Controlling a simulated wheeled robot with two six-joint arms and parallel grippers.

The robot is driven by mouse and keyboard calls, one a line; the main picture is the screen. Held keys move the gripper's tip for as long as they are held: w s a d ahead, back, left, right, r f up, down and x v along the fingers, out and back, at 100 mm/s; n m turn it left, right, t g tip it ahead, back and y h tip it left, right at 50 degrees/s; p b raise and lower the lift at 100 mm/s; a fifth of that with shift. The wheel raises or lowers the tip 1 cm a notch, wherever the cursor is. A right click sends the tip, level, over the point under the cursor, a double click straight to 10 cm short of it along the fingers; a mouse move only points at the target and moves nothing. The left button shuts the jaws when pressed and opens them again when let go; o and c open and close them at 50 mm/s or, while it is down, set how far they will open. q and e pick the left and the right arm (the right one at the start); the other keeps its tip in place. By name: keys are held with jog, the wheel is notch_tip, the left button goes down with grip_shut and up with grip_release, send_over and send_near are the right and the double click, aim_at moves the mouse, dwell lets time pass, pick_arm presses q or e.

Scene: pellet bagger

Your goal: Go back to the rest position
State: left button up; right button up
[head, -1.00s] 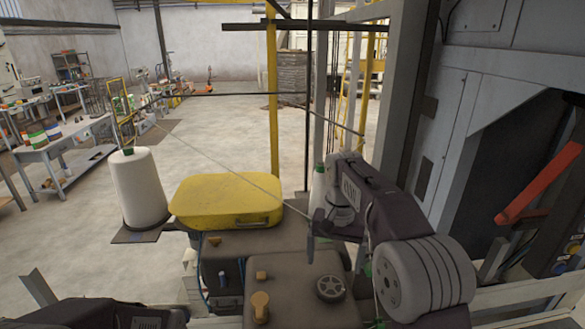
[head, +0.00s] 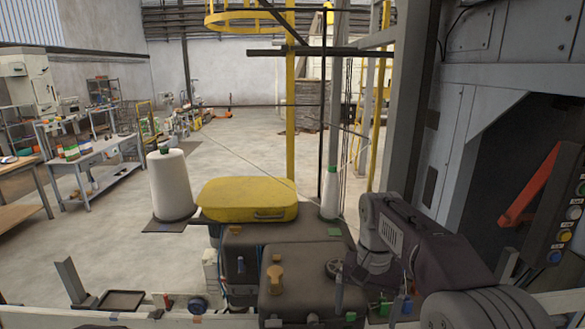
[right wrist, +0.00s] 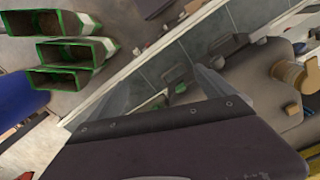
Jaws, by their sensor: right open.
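My right arm comes in from the right in the head view. Its gripper (head: 339,291) hangs low at the right edge of the dark sewing machine (head: 300,258), partly hidden by its own wrist. In the right wrist view the two grey fingers (right wrist: 168,88) stand apart with nothing between them. Beyond them are a pale rail and part of the machine. I cannot tell the exact clearance from the machine. My left gripper is outside the head view; only a dark sliver of my left arm shows at the bottom left.
A white thread cone (head: 172,186) and a yellow cover (head: 247,199) stand behind the machine. A smaller cone (head: 331,193) is beside it. A grey post (head: 407,110) and a panel with a red lever (head: 533,186) stand right. Green-edged open bags (right wrist: 75,52) show in the wrist view.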

jog(key=s+d+f+n+b, duration=0.1)
jog(key=s+f+n+b, duration=0.1)
jog(key=s+f, duration=0.5)
jog(key=s+d+f+n+t+b, duration=0.1)
jog(key=s+f, duration=0.6)
jog(key=f, duration=0.8)
jog(key=shift+s+f+n+t+b, duration=0.25)
jog(key=shift+n+b, duration=0.25)
jog(key=shift+b, duration=0.65)
